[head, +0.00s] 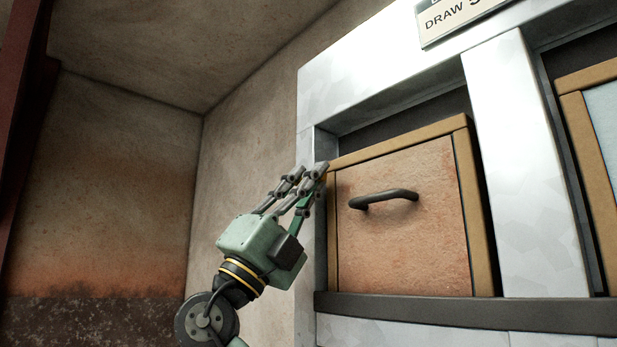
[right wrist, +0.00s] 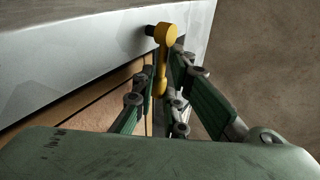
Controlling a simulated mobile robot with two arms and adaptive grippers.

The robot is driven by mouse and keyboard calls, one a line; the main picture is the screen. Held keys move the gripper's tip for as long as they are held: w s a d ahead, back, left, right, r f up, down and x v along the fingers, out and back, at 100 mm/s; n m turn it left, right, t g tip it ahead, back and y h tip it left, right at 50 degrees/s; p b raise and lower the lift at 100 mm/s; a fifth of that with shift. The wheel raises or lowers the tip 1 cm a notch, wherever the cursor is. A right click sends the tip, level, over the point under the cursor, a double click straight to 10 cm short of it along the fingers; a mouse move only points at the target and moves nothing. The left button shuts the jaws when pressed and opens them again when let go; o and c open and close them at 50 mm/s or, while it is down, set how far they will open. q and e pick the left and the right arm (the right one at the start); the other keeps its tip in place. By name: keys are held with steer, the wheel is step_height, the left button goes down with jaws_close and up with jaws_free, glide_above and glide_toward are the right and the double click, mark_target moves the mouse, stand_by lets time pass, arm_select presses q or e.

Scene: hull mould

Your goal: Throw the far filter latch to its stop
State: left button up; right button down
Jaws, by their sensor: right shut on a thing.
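The yellow latch (right wrist: 165,34) shows in the right wrist view. Its round head sits on a dark stub at the pale metal frame, and its lever hangs down between my fingers. My right gripper (right wrist: 167,68) is shut on this lever. In the head view my right gripper (head: 317,178) reaches the left upper edge of the filter box (head: 400,235), and its fingers hide the latch there. The filter box has a wooden frame, a brownish face and a dark bar handle (head: 384,198). My left gripper is not in view.
A pale metal frame (head: 525,160) surrounds the filter box, with a dark ledge (head: 460,310) below. A second framed box (head: 598,130) stands at the right. A sign (head: 452,20) is above. Bare wall and open room lie to the left.

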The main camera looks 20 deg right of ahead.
steer(key=m+g+p, duration=0.2)
steer(key=m+g, duration=0.1)
steer(key=g, duration=0.1)
steer(key=f+m+g+y+p, duration=0.1)
steer(key=m+g, duration=0.2)
steer(key=m, duration=0.1)
steer(key=w+m+g+y+p, duration=0.1)
steer(key=m+g+p, duration=0.1)
steer(key=m+g, duration=0.1)
steer(key=shift+a+f+m+g+p, duration=0.15)
steer(key=shift+f+m+g+p, duration=0.2)
steer(key=shift+g, duration=0.45)
steer(key=shift+r, duration=0.1)
